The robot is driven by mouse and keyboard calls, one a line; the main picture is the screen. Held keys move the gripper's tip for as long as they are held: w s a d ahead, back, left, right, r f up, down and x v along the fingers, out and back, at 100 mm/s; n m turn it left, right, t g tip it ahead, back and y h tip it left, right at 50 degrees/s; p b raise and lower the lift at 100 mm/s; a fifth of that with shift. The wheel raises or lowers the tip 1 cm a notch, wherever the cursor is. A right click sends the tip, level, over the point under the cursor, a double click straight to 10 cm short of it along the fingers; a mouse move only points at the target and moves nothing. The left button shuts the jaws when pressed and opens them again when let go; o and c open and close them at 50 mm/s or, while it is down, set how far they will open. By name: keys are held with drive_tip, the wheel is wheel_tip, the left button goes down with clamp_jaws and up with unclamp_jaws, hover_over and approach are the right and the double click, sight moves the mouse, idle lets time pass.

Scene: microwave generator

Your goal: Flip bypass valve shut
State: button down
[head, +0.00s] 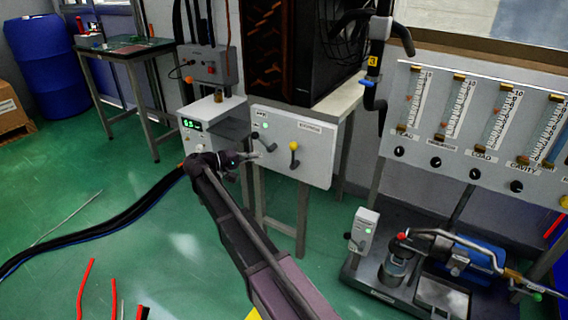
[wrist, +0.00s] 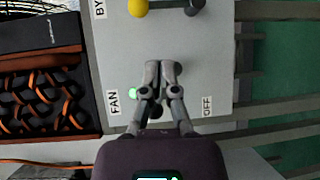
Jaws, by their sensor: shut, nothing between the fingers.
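The bypass valve (head: 294,158) is a lever with a yellow knob on the right half of a white panel (head: 318,168). Its knob is up, with the stem running down from it. In the wrist view the bypass lever (wrist: 138,8) lies at the top edge, partly cut off, beside a "BY" label. My gripper (head: 259,155) is shut and empty in front of the panel's left half, left of the bypass lever and apart from it. In the wrist view my gripper's fingertips (wrist: 164,68) sit between the bypass lever and the FAN label.
A dark fan lever (head: 268,146) is close to my gripper, with a green light (head: 265,124) near it. A black cabinet (head: 290,50) stands above the panel. A gauge board (head: 480,130) and pump unit (head: 420,275) are at right.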

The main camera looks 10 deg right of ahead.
drive_tip(key=shift+w+a+f+t+h+b, duration=0.15)
drive_tip(key=shift+w+a+f+h+b, duration=0.15)
drive_tip(key=shift+a+b, duration=0.3)
drive_tip(key=shift+w+a+f+t+h+b, duration=0.1)
drive_tip(key=shift+w+a+f+t+b, duration=0.2)
drive_tip(key=shift+a, duration=0.35)
drive_tip(key=shift+d+r, duration=0.1)
drive_tip(key=shift+d, duration=0.1)
approach(293, 155)
drive_tip(key=w+d, duration=0.3)
drive_tip(key=w, duration=0.2)
drive_tip(key=shift+s+d+r, duration=0.1)
drive_tip(key=shift+s+d, duration=0.15)
drive_tip(key=shift+d, duration=0.4)
drive_tip(key=shift+s+d+r, duration=0.1)
drive_tip(key=shift+s+d, duration=0.15)
drive_tip(key=shift+d, duration=0.35)
drive_tip(key=shift+s+d+r, duration=0.1)
drive_tip(key=shift+s+d, duration=0.15)
drive_tip(key=shift+d, duration=0.4)
drive_tip(key=shift+d, duration=0.2)
drive_tip(key=shift+s, duration=0.1)
